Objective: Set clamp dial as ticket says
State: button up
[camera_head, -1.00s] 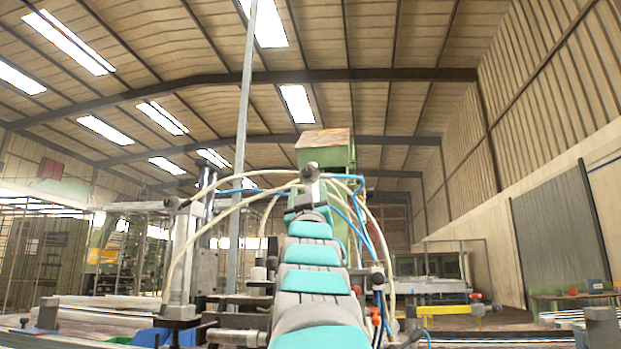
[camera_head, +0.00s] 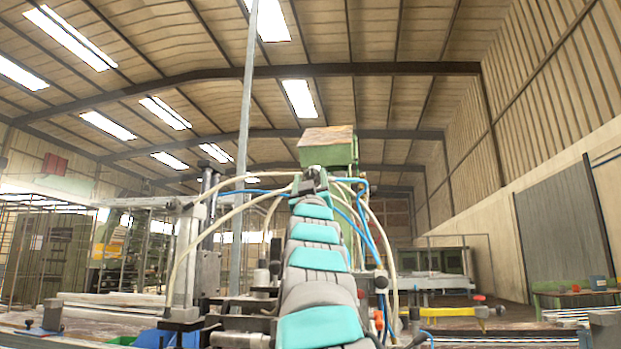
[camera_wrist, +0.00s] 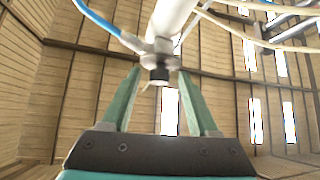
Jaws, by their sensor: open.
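In the wrist view my gripper (camera_wrist: 158,73) has its two green fingers spread apart. A white cylinder (camera_wrist: 172,18) with a metal collar and a short black end (camera_wrist: 159,74) shows beyond and between the fingertips. Nothing is seen held, and I cannot tell whether a finger touches it. In the head view my own arm runs up the middle toward the clamp machine (camera_head: 186,265) and hides my gripper and part of the machine. I cannot make out a dial scale or a ticket in either view.
Cream and blue hoses (camera_head: 235,210) loop around the arm. A green box (camera_head: 328,152) with a brown top stands behind the arm's end. A grey post (camera_head: 244,130) rises left of the arm. A yellow bar (camera_head: 450,311) with knobs is at lower right.

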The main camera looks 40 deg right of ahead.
grip_shut()
dwell(0.5)
